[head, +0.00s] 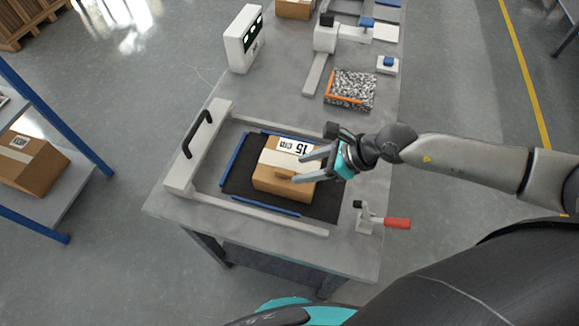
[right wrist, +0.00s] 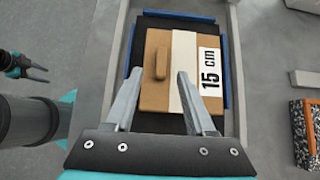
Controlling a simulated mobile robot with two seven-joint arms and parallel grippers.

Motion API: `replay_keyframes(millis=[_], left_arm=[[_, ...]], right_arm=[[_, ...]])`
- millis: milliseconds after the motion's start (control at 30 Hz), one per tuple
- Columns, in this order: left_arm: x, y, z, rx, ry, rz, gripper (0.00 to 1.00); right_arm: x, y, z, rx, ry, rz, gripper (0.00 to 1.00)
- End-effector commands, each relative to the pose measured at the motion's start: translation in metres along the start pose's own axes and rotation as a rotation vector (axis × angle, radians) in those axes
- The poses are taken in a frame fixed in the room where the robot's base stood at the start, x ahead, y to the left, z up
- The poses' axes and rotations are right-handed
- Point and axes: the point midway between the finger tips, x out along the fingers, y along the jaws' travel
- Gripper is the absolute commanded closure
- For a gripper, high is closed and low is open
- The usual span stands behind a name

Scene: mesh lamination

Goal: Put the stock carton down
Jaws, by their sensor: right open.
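The stock carton (head: 285,168), brown with a pale tape strip and a "15 cm" label, rests on a black mat (head: 240,183) inside the fixture on the bench. It also shows in the right wrist view (right wrist: 153,95), with a small raised tab on its top. My right gripper (head: 299,168) is open over the carton's right part, fingers apart. In the right wrist view the tab lies between and beyond the fingertips (right wrist: 160,78). I cannot tell whether the fingers touch the carton. My left gripper (right wrist: 38,74) shows small at the left of that view, its fingers apart and empty.
Blue rails (head: 265,206) edge the mat, and a frame with a black handle (head: 198,133) stands left. A red-handled clamp (head: 385,222) is at front right. A speckled block (head: 350,89) and a white display unit (head: 245,40) stand behind. Another carton (head: 30,162) sits on the left shelf.

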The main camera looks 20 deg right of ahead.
Motion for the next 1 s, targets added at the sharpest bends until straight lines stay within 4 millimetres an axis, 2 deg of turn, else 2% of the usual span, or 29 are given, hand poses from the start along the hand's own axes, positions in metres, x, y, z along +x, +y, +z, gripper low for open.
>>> replay_keyframes(millis=[133, 400, 500, 767, 1000], left_arm=[[0.001, -0.001, -0.001, -0.002, 0.001, -0.002, 0.50], [0.005, -0.002, 0.000, -0.002, 0.001, -0.002, 0.50], [0.006, -0.001, 0.000, -0.002, 0.001, -0.002, 0.50], [0.005, -0.001, 0.000, -0.001, 0.001, -0.002, 0.50], [0.005, -0.001, 0.000, 0.000, 0.001, -0.002, 0.50]], right_arm=[[0.009, -0.001, 0.001, 0.001, -0.001, 0.000, 0.45], [0.044, -0.002, 0.002, 0.001, -0.001, 0.001, 0.45], [0.051, -0.002, 0.002, -0.001, -0.001, 0.000, 0.45], [0.053, -0.002, 0.001, -0.001, 0.000, -0.001, 0.45], [0.053, -0.002, 0.001, 0.000, 0.000, 0.000, 0.70]])
